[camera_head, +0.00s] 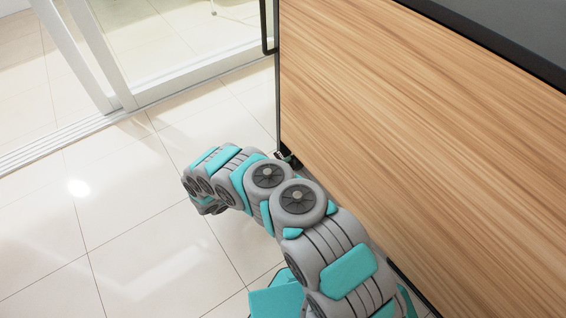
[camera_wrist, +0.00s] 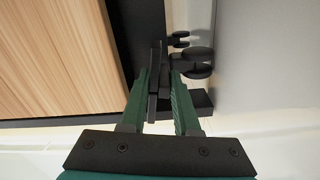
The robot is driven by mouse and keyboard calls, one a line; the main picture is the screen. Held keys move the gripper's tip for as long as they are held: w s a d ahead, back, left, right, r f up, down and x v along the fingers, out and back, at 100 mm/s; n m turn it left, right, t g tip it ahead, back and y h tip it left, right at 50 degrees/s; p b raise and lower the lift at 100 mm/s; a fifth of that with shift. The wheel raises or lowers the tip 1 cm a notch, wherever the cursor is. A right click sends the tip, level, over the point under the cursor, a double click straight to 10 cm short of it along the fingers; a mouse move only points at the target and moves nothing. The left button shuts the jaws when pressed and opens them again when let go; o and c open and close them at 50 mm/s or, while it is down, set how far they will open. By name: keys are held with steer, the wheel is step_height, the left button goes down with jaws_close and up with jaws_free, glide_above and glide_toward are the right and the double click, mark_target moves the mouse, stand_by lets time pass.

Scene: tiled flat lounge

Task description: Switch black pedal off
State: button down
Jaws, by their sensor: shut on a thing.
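The black pedal (camera_wrist: 154,82) is a thin upright piece beside the caster wheel at the bottom corner of a wood-panelled cabinet. In the wrist view, my gripper (camera_wrist: 159,78) has its two green fingers on either side of the pedal and is shut on it. The black caster (camera_wrist: 200,62) is just to the right of the fingers. In the head view, a small black part (camera_head: 288,158) shows at the cabinet's lower corner, beside my arm. My fingers are hidden there behind my arm. I cannot tell the pedal's on or off position.
The wood-panelled cabinet (camera_head: 420,140) with a dark top fills the right side. A glass sliding door (camera_head: 170,40) with a white frame and floor track stands behind it. The tiled floor (camera_head: 90,220) on the left is clear.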

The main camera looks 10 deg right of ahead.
stand_by(0.4)
steer(key=c, duration=0.6)
jaws_free()
steer(key=shift+c, duration=0.2)
steer(key=shift+p+v, duration=0.35)
steer(key=shift+v, duration=3.5)
